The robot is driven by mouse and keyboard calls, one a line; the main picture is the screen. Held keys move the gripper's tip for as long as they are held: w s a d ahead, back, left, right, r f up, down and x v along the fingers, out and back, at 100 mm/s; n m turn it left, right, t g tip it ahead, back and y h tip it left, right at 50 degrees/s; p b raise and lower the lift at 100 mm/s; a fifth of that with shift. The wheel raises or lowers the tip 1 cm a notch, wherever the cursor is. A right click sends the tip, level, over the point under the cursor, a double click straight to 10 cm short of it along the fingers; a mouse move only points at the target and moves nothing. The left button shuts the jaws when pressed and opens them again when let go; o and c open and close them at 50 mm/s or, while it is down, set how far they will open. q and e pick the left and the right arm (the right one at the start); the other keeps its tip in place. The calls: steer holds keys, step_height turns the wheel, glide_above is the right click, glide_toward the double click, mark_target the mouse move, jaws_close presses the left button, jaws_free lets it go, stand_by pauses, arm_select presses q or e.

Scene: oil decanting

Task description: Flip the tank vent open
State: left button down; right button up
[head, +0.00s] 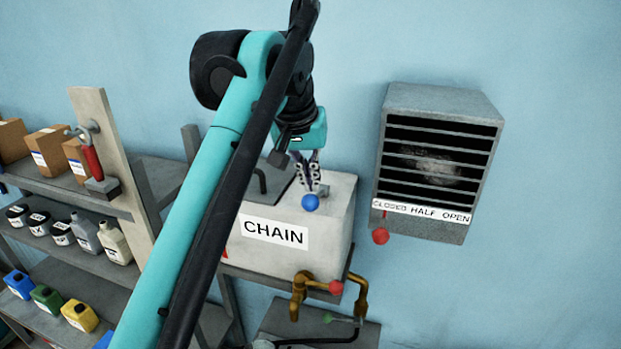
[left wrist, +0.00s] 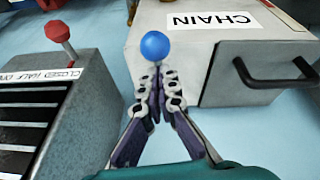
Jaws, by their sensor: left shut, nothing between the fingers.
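The grey tank (head: 335,235), labelled CHAIN, stands at the middle of the head view. A blue ball knob (head: 310,202) shows at its top right; the knob also shows in the left wrist view (left wrist: 156,46). My left gripper (head: 309,184) is above and behind the knob in the head view. In the left wrist view its fingertips (left wrist: 157,72) are together just below the ball, over its thin stem. I cannot tell whether they touch it. The fingers are shut with nothing held. The knob's base is hidden. My right gripper is not in view.
A louvred wall box (head: 440,115) marked CLOSED HALF OPEN, with a red knob (head: 380,236), is right of the tank. A black handle (left wrist: 278,72) is on the tank. Brass taps (head: 300,290) are below. Shelves with boxes and bottles (head: 115,242) are left. Wall space above is clear.

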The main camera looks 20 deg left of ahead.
arm_select(q)
steer(key=shift+s+f+b, duration=0.2)
steer(key=shift+s+b, duration=0.1)
steer(key=shift+s+f+t+b, duration=0.2)
steer(key=shift+f+t+b, duration=0.2)
steer(key=shift+t+b, duration=0.25)
steer(key=f+t+b, duration=0.2)
steer(key=b, duration=0.2)
steer(key=s+f+t+b, duration=0.1)
steer(key=f+t+b, duration=0.2)
steer(key=b, duration=0.1)
steer(key=s+f+t+b, duration=0.1)
steer(key=f+t+b, duration=0.2)
steer(key=shift+s+b, duration=0.2)
steer(key=shift+b, duration=0.2)
steer(key=shift+w+f+t+b, duration=0.2)
steer(key=shift+f+t+b, duration=0.55)
steer(key=shift+t, duration=0.1)
steer(key=shift+w+f+b, duration=0.15)
steer(key=shift+f+b, duration=0.15)
steer(key=shift+f, duration=0.25)
